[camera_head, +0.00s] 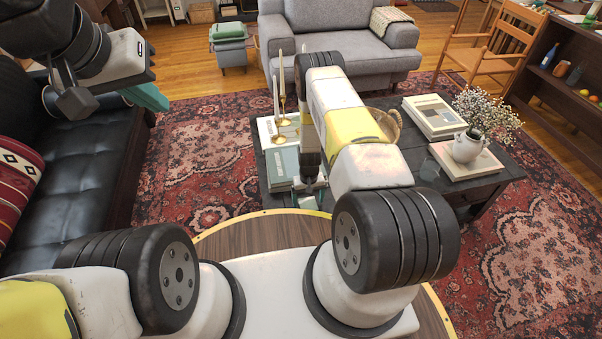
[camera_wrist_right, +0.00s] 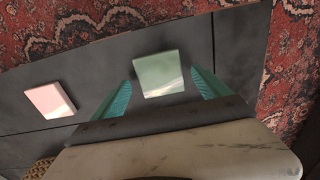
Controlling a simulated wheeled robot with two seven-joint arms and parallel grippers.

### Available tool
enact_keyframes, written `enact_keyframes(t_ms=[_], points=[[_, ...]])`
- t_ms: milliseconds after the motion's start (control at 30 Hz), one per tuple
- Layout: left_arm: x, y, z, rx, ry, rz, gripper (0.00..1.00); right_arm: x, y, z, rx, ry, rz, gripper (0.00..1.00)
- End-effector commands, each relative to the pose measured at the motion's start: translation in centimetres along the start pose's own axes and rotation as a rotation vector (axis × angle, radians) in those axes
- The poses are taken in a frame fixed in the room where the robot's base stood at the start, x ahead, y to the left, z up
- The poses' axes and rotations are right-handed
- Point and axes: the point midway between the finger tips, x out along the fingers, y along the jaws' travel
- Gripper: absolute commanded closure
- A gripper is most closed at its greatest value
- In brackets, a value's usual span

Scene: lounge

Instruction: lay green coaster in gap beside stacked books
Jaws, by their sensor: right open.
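The green coaster (camera_wrist_right: 158,74) is a pale green square in the right wrist view, lying on the dark coffee table (camera_wrist_right: 100,75). My right gripper (camera_wrist_right: 161,80) is open, its teal fingers on either side of the coaster in that view. I cannot tell how high they are above it. In the head view the right gripper (camera_head: 314,190) is at the near left of the table, largely hidden by my arm; the coaster is not visible there. Books lie at the table's left (camera_head: 284,164) and a stack of books (camera_head: 434,115) at its right. My left gripper (camera_head: 147,96) is over the black sofa's edge, its opening unclear.
A pink coaster (camera_wrist_right: 50,100) lies on the table, left of the green one. Brass candlesticks (camera_head: 283,122), a wicker basket (camera_head: 389,122) and a white flower vase (camera_head: 466,147) stand on the table. The black sofa (camera_head: 75,150) is at left; patterned rug (camera_head: 190,160) surrounds the table.

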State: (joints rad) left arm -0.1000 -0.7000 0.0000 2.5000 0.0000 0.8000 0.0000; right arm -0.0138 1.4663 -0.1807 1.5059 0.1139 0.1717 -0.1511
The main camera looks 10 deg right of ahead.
Motion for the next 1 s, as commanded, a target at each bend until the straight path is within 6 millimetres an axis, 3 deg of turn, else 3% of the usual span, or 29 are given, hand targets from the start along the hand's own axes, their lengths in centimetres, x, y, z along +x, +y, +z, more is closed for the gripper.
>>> enact_keyframes(t_ms=[300,667,767,867,1000], points=[[0.0,0.0,0.0,0.0,0.0,0.0,1.0,-7.0,0.0,-0.1,-0.002,0.003,0.0,0.13],[0.0,0.0,0.0,0.0,0.0,0.0,1.0,-11.6,0.0,-0.4,0.003,0.009,-0.003,0.13],[0.0,0.0,0.0,0.0,0.0,0.0,1.0,-15.0,-0.2,-1.5,0.012,0.032,-0.015,0.13],[0.0,0.0,0.0,0.0,0.0,0.0,1.0,-20.6,-0.4,-2.8,0.025,0.072,-0.037,0.13],[0.0,0.0,0.0,0.0,0.0,0.0,1.0,-29.9,-0.9,-3.3,0.037,0.132,-0.073,0.13]])
